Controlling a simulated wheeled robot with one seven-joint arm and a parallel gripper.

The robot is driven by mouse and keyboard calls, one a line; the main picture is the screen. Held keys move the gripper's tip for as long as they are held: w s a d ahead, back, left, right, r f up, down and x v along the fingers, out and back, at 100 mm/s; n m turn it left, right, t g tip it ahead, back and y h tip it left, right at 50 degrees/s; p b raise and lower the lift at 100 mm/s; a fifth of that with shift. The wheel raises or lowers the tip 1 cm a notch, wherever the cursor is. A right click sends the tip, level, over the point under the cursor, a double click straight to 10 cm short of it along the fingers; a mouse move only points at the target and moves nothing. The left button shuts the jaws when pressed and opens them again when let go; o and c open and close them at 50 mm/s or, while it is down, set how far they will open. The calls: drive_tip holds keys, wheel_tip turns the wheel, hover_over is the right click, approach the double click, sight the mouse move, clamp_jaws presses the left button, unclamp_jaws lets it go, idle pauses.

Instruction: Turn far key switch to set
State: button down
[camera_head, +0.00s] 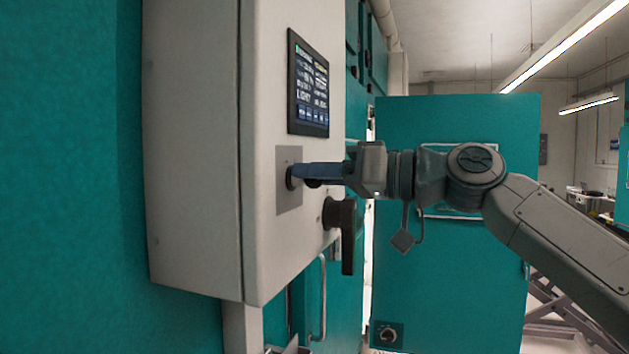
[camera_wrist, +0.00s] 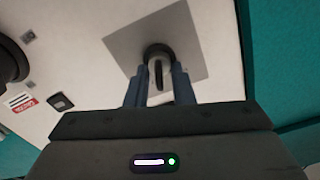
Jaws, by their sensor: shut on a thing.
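A key switch (camera_wrist: 157,54) with a round dark collar sits on a square grey plate (camera_head: 289,199) on the front of a white control box (camera_head: 200,150). The plate (camera_wrist: 120,48) also shows in the wrist view. My gripper (camera_head: 297,177) reaches the switch from the right, its blue fingers at the collar. In the wrist view, my gripper (camera_wrist: 158,85) has a finger on each side of the switch, shut on it. The switch's slot looks roughly upright in that view. In the head view the fingers hide most of the switch.
A lit display (camera_head: 308,85) is above the plate. A black handle (camera_head: 347,235) juts out below right of my gripper. A teal door (camera_head: 455,290) stands behind my arm. In the wrist view, a red-and-white label (camera_wrist: 21,102) lies left of the plate.

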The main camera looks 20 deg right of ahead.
drive_tip(key=shift+m, duration=1.1)
drive_tip(key=c, duration=1.6)
unclamp_jaws()
drive_tip(key=shift+d, duration=0.1)
drive_tip(key=shift+d, duration=0.1)
drive_tip(key=b+v, duration=0.2)
drive_tip(key=v, duration=1.1)
drive_tip(key=shift+s+d, duration=0.2)
